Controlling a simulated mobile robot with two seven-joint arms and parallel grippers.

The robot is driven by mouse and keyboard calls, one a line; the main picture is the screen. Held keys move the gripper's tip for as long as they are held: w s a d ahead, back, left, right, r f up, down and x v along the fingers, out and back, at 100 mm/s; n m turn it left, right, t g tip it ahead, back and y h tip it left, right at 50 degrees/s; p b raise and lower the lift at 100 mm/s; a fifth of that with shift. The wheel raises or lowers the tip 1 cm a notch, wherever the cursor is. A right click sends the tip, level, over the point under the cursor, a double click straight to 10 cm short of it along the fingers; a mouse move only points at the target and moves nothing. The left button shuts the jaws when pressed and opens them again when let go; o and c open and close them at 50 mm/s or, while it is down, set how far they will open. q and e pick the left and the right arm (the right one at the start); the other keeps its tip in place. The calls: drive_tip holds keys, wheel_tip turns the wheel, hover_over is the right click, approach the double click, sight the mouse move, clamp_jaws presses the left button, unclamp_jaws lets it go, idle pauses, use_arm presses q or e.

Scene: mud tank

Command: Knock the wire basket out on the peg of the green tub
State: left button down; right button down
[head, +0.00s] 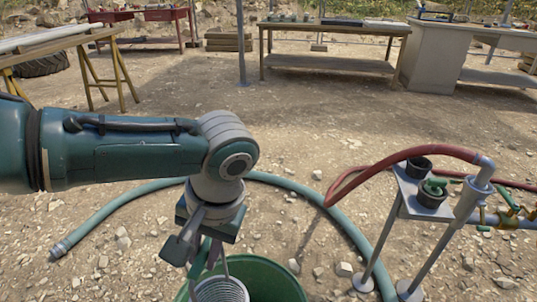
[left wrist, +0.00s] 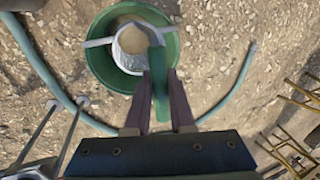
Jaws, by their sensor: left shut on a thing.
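The green tub (head: 272,280) stands on the ground at the bottom of the head view, cut off by the frame edge. It shows whole in the left wrist view (left wrist: 98,65). The grey wire basket (head: 222,291) is at the tub's mouth, with a sandy-brown inside in the left wrist view (left wrist: 131,42). My left gripper (head: 206,262) is shut on the basket's green handle (left wrist: 159,85), above the tub. Grey arms (left wrist: 98,42) reach from beside the basket towards the tub's rim; I cannot tell which is the peg. My right gripper is not in view.
A grey stand (head: 412,200) with dark cups and a red hose (head: 375,168) stands right of the tub. A green hose (head: 110,208) curves over the stony ground behind the tub. Tables (head: 330,62) stand farther back, with open ground between.

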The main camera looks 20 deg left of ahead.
use_arm(q)
wheel_tip(320, 180, down, 2)
drive_tip(key=shift+f+b, duration=0.15)
drive_tip(key=shift+b, duration=0.65)
idle(0.6)
